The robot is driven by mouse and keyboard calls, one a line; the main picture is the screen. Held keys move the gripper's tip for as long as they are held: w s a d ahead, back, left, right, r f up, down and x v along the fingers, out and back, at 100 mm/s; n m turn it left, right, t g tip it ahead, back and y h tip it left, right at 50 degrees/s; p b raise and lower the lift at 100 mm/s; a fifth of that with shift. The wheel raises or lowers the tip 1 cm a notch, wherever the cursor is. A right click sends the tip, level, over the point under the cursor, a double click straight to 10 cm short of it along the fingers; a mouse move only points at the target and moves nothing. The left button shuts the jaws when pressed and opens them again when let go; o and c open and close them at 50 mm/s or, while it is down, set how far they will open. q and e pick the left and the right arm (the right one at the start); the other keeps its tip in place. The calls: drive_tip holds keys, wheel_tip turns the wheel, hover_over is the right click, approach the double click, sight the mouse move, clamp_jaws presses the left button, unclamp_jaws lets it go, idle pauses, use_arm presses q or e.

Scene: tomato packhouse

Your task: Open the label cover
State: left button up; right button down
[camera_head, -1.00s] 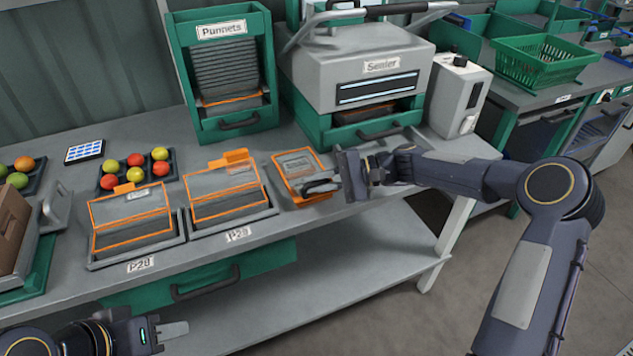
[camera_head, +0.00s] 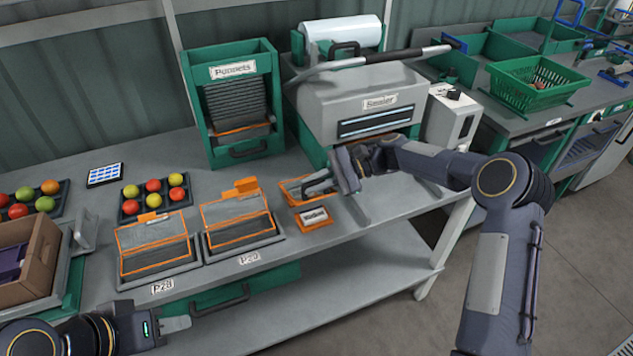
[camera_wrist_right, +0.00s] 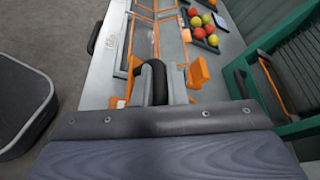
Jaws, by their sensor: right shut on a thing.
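The orange label box (camera_head: 313,223) stands on the bench in front of the sealer, with a white printed label (camera_head: 314,215) showing at its front. Its orange-edged cover (camera_head: 292,187) is tilted up behind the label. My right gripper (camera_head: 318,186) is at the cover, shut on it; its fingers hide part of it. In the right wrist view, orange pieces (camera_wrist_right: 199,73) show on either side of the dark fingertip; the contact is hard to make out. My left gripper (camera_head: 176,324) is low at the front left, away from the box; its jaw gap does not show.
Two trays with orange-edged clear lids (camera_head: 155,232) (camera_head: 238,212) stand left of the label box. Behind are the punnet rack (camera_head: 247,152) and sealer (camera_head: 350,100). Tomatoes sit in a dark tray (camera_head: 128,208). The bench's front edge (camera_head: 350,240) is close.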

drive_tip(key=shift+w+a+r+p, duration=0.1)
drive_tip(key=shift+w+r+p, duration=0.2)
drive_tip(key=shift+r, duration=0.3)
drive_tip(key=shift+w+a+r+p, duration=0.2)
drive_tip(key=shift+w+r+p, duration=0.2)
drive_tip(key=shift+w+r, duration=0.2)
drive_tip(key=shift+w, duration=0.1)
